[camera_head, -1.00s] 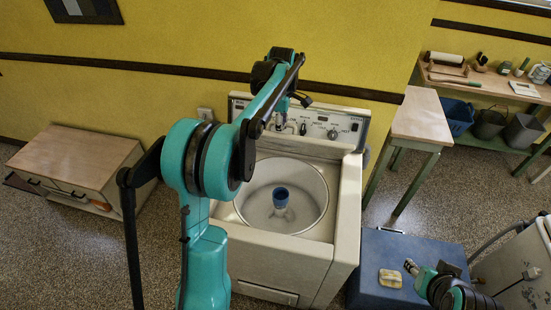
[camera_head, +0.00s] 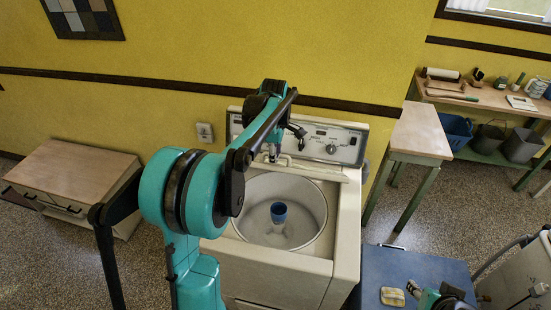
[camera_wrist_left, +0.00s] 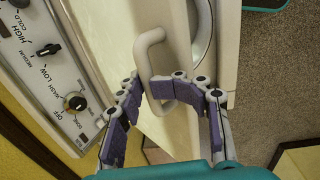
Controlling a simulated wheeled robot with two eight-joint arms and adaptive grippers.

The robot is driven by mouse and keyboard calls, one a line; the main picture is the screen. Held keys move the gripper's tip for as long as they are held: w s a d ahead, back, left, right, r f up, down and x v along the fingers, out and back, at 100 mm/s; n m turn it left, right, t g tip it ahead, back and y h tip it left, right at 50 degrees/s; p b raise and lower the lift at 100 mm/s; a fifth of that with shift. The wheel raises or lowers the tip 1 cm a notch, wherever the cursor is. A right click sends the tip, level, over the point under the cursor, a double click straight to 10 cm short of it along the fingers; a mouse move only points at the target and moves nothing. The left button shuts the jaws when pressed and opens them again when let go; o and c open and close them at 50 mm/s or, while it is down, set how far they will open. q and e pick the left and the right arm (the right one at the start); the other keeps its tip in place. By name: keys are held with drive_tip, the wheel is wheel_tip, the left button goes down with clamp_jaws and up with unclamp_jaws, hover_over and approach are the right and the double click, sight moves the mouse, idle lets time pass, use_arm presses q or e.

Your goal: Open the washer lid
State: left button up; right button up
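The lid (camera_head: 318,172) is raised, seen nearly edge-on in front of the control panel. My left gripper (camera_head: 274,152) is at the lid's top edge, partly hidden by my arm. In the left wrist view its purple-padded fingers (camera_wrist_left: 144,86) close around the white lid handle (camera_wrist_left: 150,62), one fingertip on each side of the bar. My right gripper (camera_head: 413,288) is at the lower right, small and partly cut off.
The control panel (camera_head: 325,140) with knobs is just behind the lid. A wooden-topped table (camera_head: 420,130) stands to the right of the washer, a low cabinet (camera_head: 75,175) to the left. A blue box (camera_head: 385,265) with a small yellowish item on it is at the lower right.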

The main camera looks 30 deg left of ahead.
use_arm(q)
drive_tip(key=w+a+r+p, duration=0.1)
drive_tip(key=w+r+p, duration=0.3)
drive_tip(key=r, duration=0.3)
drive_tip(key=shift+w+p, duration=0.2)
drive_tip(key=shift+p, duration=0.4)
